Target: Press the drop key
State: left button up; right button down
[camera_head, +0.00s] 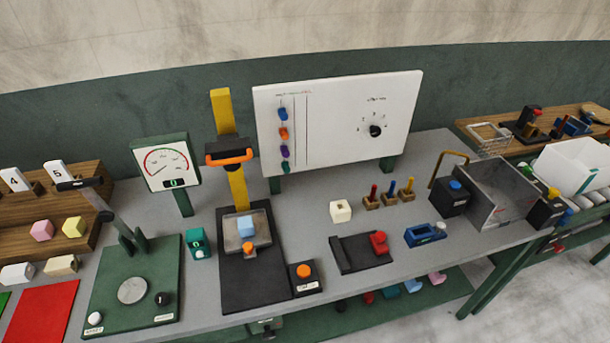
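A small black box with a round orange button (304,271) stands on the grey table, at the front right corner of a black-based press. A small white label is on the box, too small to read; this looks like the drop key. The press has a yellow column (237,187) with a black and orange carriage (229,157) high on it. A light blue block (245,226) sits on the grey plate below the carriage. Nothing touches the orange button. Neither of my grippers is in view.
A green press base (131,290) with a lever stands at left, beside a dial gauge (166,165). A teal box (195,243) stands between the presses. A whiteboard (338,120) stands behind.

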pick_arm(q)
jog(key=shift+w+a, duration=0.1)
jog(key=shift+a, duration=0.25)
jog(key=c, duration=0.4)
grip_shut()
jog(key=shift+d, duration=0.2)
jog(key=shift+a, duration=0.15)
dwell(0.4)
